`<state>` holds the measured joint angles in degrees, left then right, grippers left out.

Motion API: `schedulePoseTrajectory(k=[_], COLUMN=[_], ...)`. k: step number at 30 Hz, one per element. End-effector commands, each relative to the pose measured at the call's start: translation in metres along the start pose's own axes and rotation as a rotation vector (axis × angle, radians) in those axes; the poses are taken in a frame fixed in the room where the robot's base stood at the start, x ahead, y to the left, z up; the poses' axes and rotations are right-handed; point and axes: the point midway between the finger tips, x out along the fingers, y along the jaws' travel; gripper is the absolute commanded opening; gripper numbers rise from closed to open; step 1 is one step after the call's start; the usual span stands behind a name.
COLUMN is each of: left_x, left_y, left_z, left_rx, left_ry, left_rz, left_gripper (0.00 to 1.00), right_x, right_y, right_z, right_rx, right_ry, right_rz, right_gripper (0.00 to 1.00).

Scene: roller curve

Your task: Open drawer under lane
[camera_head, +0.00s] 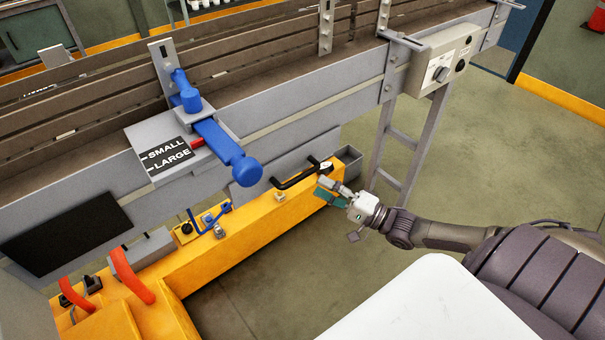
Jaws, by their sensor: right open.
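The lane (300,85) runs diagonally across the view, with grey side rails. Under it is a long yellow beam or shelf (235,240). A black bar handle (297,177) shows by the far right part of the yellow piece. A grey box-like part (350,164) shows just behind it, perhaps the drawer; its front is mostly hidden, and I cannot tell whether it is open. My right gripper (327,190) is open, just right of and slightly below the handle's right end. Whether they touch is unclear. My left gripper is not in view.
A blue lever (222,143) beside a SMALL/LARGE plate (167,155) juts out above the handle's left side. A grey control box (437,65) and a support leg (408,145) stand to the right. Red curved parts (137,273) are at lower left. Floor beyond the leg is clear.

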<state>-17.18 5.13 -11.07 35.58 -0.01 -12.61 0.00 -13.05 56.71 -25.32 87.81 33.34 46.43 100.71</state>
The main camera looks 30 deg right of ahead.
Motion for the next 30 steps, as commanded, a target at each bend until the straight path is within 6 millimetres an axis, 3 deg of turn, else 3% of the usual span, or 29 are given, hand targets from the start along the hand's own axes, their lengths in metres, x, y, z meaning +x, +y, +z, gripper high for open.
schedulePoseTrajectory(k=[3, 9, 15, 23, 30], left_x=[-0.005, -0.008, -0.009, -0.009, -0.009], left_y=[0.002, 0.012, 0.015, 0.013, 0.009], left_z=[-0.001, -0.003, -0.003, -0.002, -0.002], left_rx=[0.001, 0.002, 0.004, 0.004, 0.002], left_ry=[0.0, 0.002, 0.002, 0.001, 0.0], left_rz=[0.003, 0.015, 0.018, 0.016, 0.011], left_gripper=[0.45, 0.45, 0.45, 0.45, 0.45], right_x=[0.027, 0.056, 0.067, 0.067, 0.067], right_y=[-0.003, -0.001, 0.0, 0.001, 0.001], right_z=[0.0, -0.001, 0.0, 0.0, 0.0], right_rx=[-0.001, -0.002, -0.001, -0.001, -0.002], right_ry=[0.001, 0.001, 0.0, 0.0, 0.0], right_rz=[-0.005, -0.001, 0.002, 0.002, 0.002], right_gripper=[0.41, 0.41, 0.41, 0.41, 0.01])
